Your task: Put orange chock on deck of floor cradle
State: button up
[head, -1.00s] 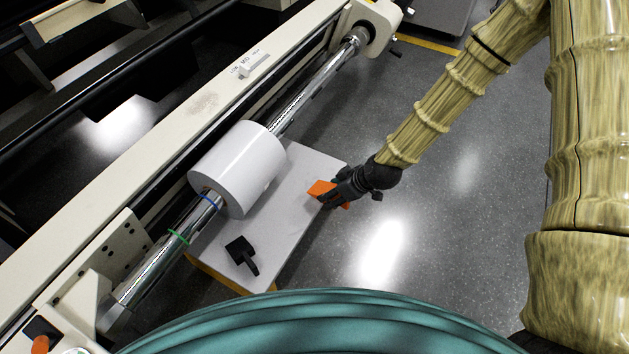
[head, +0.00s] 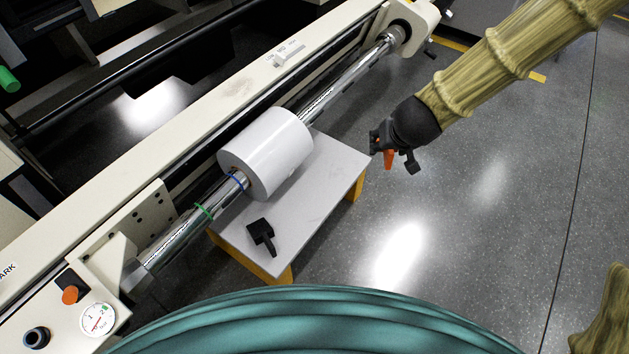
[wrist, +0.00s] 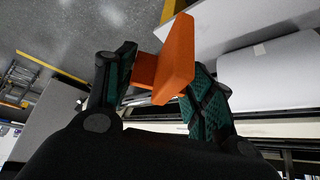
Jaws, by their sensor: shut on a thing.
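My gripper (head: 386,150) is shut on the orange chock (head: 389,160), which also shows between the finger pads in the wrist view (wrist: 178,62). In the head view the gripper hangs to the right of the floor cradle, apart from it in the picture, with most of the chock hidden by the fingers. The floor cradle has a flat light-grey deck (head: 330,170) on yellow-orange legs (head: 355,187). It stands below the white roll on the shaft. A black object with a handle (head: 262,235) lies on the near part of the deck.
A white roll (head: 265,153) on a shiny shaft (head: 350,75) runs along the cream machine beam (head: 200,120) and overhangs the deck's left side. A control panel with a gauge (head: 97,319) is at the lower left. Open grey floor (head: 450,230) lies right of the cradle.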

aim_at(337, 157)
jog(key=k, duration=0.4)
jog(key=u, duration=0.7)
jog(key=i, duration=0.8)
jog(key=z, duration=1.1)
